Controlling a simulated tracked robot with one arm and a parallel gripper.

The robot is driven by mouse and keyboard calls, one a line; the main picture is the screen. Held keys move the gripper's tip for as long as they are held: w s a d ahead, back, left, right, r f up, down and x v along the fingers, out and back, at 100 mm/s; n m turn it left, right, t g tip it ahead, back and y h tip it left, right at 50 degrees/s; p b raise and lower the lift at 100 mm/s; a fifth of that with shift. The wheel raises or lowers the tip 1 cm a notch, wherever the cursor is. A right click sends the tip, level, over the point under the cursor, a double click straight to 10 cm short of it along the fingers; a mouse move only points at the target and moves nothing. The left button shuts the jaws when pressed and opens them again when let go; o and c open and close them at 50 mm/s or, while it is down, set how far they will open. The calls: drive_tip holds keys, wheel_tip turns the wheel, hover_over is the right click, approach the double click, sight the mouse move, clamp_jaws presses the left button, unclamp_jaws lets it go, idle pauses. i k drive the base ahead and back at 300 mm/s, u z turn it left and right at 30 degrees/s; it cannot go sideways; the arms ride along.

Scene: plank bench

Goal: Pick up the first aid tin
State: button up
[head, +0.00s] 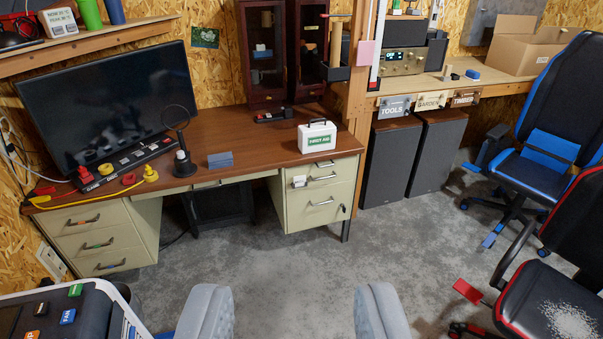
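The first aid tin (317,138) is a white box with a green label reading FIRST AID and a handle on top. It stands upright on the right front part of the brown desk (230,142), near the edge above the drawers. My gripper (293,290) shows as two grey fingers at the bottom of the view, spread wide with only floor seen between them. It is open and empty, on the near side of the desk and apart from the tin.
A blue block (220,160), a black ring stand (184,160) and a large monitor (112,98) occupy the desk's left part. A dark cabinet (266,90) stands behind. Office chairs (545,160) are at right. Grey floor (270,255) before the desk is clear.

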sight(315, 138)
drive_tip(key=i, duration=3.05)
drive_tip(key=z, duration=1.1)
